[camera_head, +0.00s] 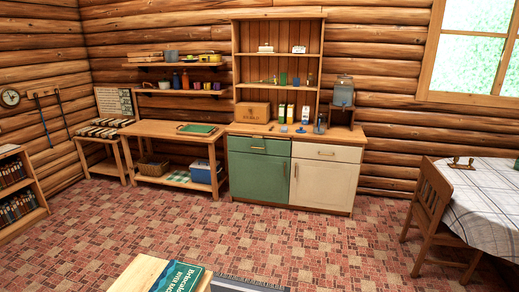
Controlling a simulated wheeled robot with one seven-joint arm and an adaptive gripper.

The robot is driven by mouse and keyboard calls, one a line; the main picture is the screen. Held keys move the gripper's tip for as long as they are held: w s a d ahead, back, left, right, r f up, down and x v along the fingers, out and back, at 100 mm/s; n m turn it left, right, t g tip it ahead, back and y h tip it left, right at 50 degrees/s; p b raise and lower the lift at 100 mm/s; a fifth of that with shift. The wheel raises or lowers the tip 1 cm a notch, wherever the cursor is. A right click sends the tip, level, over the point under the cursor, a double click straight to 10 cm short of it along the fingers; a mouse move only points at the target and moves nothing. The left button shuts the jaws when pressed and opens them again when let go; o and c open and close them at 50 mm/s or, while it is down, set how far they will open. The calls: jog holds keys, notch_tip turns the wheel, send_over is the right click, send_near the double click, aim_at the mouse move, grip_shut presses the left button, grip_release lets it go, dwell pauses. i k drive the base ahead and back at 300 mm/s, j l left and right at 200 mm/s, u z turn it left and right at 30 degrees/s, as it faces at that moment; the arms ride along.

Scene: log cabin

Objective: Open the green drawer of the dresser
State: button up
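The dresser (340,195) stands against the log wall right of centre, with a wooden worktop and a tall open hutch. Its green drawer (240,145) is at the upper left of the base, just under the worktop. It looks shut and has a small handle (258,148) on its front. A green door (257,178) is below it. A white drawer (327,152) and a white door (322,184) are to its right. My gripper is not in view.
A wooden bench (160,131) with a blue cooler (205,172) stands left of the dresser. A chair (430,215) and a cloth-covered table (490,200) are at right. A green book (180,277) lies at the near edge. Tiled floor (290,235) before the dresser is clear.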

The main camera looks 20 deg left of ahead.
aim_at(281, 148)
jog(key=i+j+u, duration=0.2)
jog(key=i, duration=0.2)
jog(key=i+j+u, duration=0.2)
jog(key=i, duration=0.25)
jog(key=i+j, duration=0.1)
jog(key=i, duration=0.9)
jog(key=i+z, duration=0.15)
jog(key=i, duration=0.8)
jog(key=i+j+u, duration=0.35)
jog(key=i, duration=0.45)
jog(key=i+l+u, duration=0.1)
jog(key=i+u, duration=0.2)
jog(key=i, duration=0.5)
jog(key=i+j+z, duration=0.3)
jog(key=i+j, duration=0.2)
jog(key=i+j+z, duration=0.15)
jog(key=j, duration=0.3)
jog(key=i+j+z, duration=0.15)
jog(key=i+j, duration=0.15)
jog(key=i+j+z, duration=0.15)
jog(key=j, duration=0.3)
